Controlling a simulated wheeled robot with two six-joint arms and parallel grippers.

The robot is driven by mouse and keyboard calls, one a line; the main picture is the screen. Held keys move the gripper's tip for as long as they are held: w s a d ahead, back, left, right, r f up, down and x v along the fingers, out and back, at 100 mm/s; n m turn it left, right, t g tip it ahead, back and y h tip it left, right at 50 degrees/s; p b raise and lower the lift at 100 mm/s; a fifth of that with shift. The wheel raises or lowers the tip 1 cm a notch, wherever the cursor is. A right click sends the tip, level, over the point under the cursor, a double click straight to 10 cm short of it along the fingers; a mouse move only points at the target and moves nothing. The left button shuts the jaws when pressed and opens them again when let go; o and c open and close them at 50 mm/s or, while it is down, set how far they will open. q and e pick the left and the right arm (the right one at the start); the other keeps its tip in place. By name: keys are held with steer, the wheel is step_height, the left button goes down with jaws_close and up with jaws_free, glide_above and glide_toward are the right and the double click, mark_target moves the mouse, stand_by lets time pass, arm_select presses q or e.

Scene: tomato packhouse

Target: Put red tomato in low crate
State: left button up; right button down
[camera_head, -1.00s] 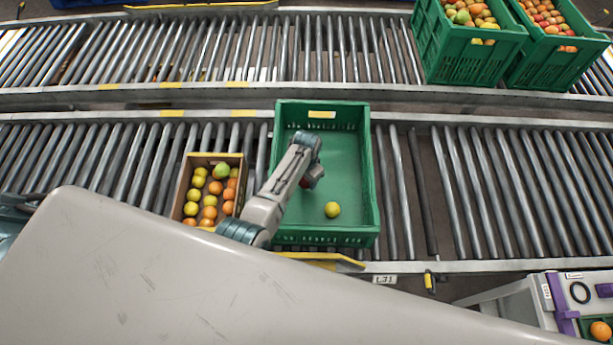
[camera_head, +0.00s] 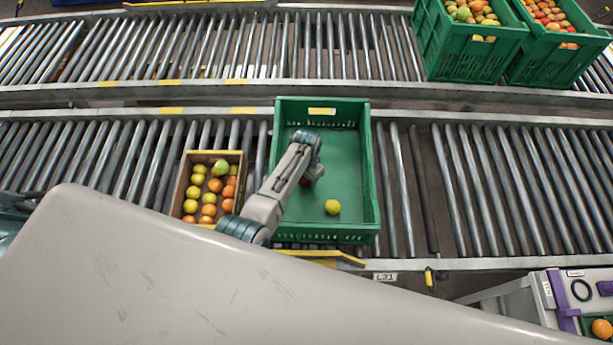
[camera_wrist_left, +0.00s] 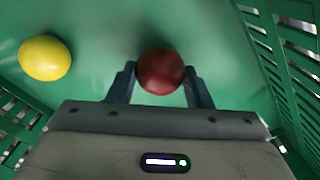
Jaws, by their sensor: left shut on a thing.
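A low green crate (camera_head: 345,150) stands on the near roller conveyor. My left gripper (camera_head: 307,180) reaches down inside it, and the arm covers part of the crate. In the left wrist view the red tomato (camera_wrist_left: 161,72) sits between the two fingers of my left gripper (camera_wrist_left: 160,85), which is shut on it, over the green crate floor. In the head view only a small dark red bit of the tomato (camera_head: 304,182) shows beside the gripper. Whether the tomato touches the floor I cannot tell. My right gripper is not in view.
A yellow fruit (camera_head: 332,207) lies on the crate floor, right of the gripper. A cardboard box (camera_head: 238,158) of yellow and orange fruit stands left of the crate. Full green crates (camera_head: 470,50) stand on the far conveyor. The rollers right of the low crate are clear.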

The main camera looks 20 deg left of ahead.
arm_select(q)
steer(key=shift+f, duration=0.5)
steer(key=o, duration=0.8)
steer(key=shift+c, duration=0.4)
steer(key=shift+c, duration=1.1)
steer(key=shift+r, duration=0.1)
